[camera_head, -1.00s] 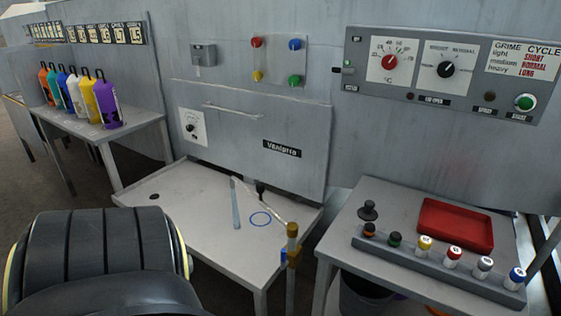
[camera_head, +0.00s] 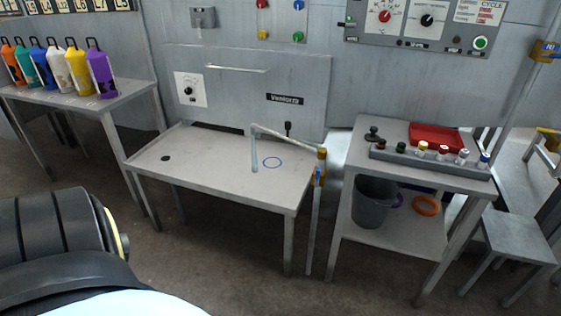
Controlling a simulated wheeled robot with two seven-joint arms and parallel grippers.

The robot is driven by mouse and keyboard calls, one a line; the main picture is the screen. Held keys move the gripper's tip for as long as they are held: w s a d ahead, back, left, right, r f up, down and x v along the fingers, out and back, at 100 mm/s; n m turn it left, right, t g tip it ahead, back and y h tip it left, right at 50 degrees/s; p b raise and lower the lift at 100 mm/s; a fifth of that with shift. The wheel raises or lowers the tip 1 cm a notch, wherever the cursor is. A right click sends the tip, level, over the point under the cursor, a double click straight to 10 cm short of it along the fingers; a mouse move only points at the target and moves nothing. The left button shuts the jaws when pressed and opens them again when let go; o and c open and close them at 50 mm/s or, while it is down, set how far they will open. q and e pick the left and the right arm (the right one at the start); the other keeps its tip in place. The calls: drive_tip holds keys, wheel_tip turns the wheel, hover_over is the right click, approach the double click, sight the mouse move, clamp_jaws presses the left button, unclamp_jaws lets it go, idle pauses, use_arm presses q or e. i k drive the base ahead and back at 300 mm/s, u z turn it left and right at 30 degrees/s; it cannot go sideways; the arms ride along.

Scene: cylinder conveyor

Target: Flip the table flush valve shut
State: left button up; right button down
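A grey metal table (camera_head: 215,165) stands in the middle, with a small dark drain hole at its left end and a blue ring drawn on its top. A thin grey pipe (camera_head: 284,136) runs above its right part, with a spout bending down over the top. The pipe meets a brass-yellow fitting (camera_head: 321,165) on an upright pipe at the table's right edge. A small black lever-like part (camera_head: 288,129) stands behind the pipe. I cannot tell which part is the flush valve's handle or its setting. Neither gripper shows; only a dark part of mine is at lower left.
A bench (camera_head: 75,98) with several coloured bottles stands left. A right bench (camera_head: 362,133) holds a red tray (camera_head: 437,137) and a row of capped vials; a grey bucket (camera_head: 374,203) and an orange ring (camera_head: 426,205) are below. A stool (camera_head: 515,237) stands farther right. Floor in front is clear.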

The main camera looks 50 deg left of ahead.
sight(317, 181)
drive_tip(key=k, duration=0.25)
drive_tip(key=u, duration=1.85)
